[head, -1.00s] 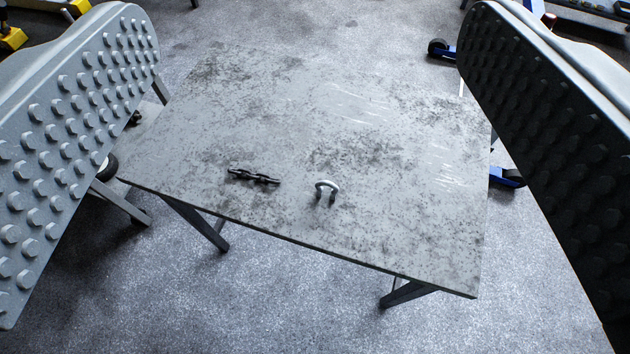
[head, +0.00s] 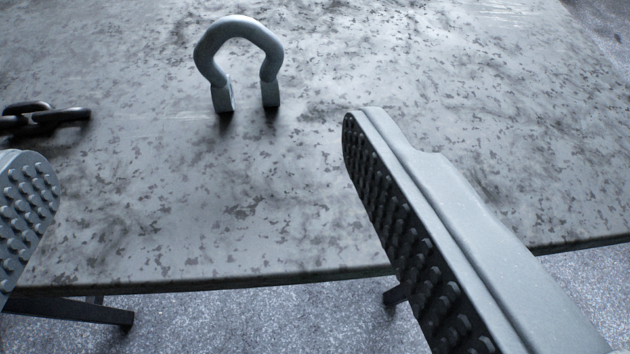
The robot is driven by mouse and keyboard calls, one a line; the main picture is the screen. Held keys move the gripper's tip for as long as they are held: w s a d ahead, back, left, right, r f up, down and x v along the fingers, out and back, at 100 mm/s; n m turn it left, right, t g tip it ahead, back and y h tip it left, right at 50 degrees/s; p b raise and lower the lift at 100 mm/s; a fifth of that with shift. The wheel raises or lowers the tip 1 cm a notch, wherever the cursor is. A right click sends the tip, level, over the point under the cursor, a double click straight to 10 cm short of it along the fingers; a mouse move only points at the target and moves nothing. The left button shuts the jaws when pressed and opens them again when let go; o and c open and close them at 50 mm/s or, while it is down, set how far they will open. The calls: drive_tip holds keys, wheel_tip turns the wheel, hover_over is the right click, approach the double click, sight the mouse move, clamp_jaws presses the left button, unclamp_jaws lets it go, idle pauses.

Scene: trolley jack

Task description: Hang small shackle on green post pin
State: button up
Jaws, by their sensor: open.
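The small shackle (head: 238,30) is a pale grey metal bow standing upright on its two ends on the table, bow on top, at the upper middle left of the view. My gripper (head: 200,150) is open and empty, with one studded jaw at the left edge and the other at the right of centre. The shackle stands beyond the jaw tips, between them from side to side, and neither jaw touches it. The green post pin is not in view.
A short dark chain (head: 45,117) lies on the table left of the shackle. The worn grey metal table (head: 240,235) is otherwise bare. Its near edge crosses below, with table legs and speckled floor (head: 250,325) beyond it.

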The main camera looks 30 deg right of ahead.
drive_tip(key=f, duration=0.1)
drive_tip(key=b, duration=0.2)
approach(248, 115)
drive_tip(key=w, duration=0.1)
drive_tip(key=w+r, duration=0.1)
drive_tip(key=w, duration=0.1)
drive_tip(key=w+r, duration=0.1)
drive_tip(key=shift+w+d+r, duration=0.15)
drive_tip(key=shift+w+d, duration=0.05)
drive_tip(key=shift+w, duration=0.05)
drive_tip(key=shift+d+f+b+x, duration=0.1)
drive_tip(key=shift+b+x, duration=0.3)
drive_tip(key=shift+x, duration=0.75)
drive_tip(key=shift+d+f+b+x, duration=0.15)
drive_tip(key=shift+b+x, duration=0.2)
drive_tip(key=shift+x, duration=0.8)
drive_tip(key=shift+w, duration=0.2)
drive_tip(key=c, duration=1.2)
